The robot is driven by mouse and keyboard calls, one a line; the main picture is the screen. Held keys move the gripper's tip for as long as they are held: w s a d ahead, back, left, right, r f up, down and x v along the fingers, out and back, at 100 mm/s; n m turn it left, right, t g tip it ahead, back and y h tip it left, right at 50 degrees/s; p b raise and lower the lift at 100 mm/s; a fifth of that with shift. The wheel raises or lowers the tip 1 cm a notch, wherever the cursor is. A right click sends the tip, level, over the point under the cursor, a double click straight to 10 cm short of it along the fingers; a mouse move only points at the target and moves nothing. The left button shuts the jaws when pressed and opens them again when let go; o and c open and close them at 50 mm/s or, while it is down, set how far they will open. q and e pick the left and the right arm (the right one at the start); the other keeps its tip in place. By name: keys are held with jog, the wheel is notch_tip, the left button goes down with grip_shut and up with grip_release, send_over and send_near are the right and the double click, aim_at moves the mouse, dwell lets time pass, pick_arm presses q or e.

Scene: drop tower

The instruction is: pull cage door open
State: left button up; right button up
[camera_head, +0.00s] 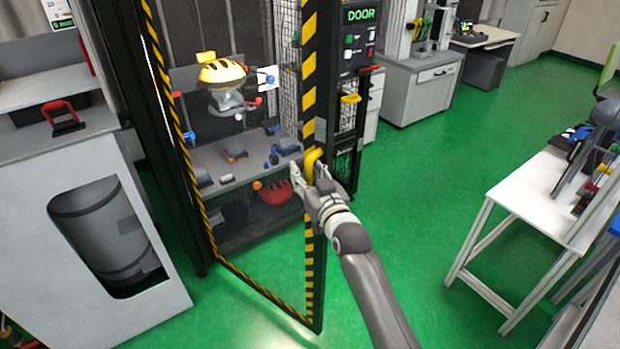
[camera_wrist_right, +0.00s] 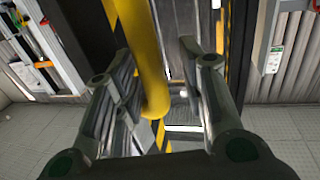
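The cage door (camera_head: 309,259) has a frame with yellow and black stripes and stands ajar; green floor shows through its lower right part. Its yellow handle (camera_head: 315,158) is on the right edge of the door. My right gripper (camera_head: 304,172) is at the handle. In the right wrist view the yellow handle (camera_wrist_right: 150,75) runs between the two fingers of my right gripper (camera_wrist_right: 160,60). The fingers are apart, with the handle close to the left one and a gap to the right one. I cannot tell whether a finger touches it. My left gripper is not in view.
Inside the cage a yellow helmet (camera_head: 222,71) sits above a grey shelf with small parts. A DOOR control panel (camera_head: 360,40) stands right of the door. A white cabinet (camera_head: 60,220) is at left, a white table (camera_head: 545,190) at right. Green floor (camera_head: 430,190) between is clear.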

jog(key=v, duration=1.2)
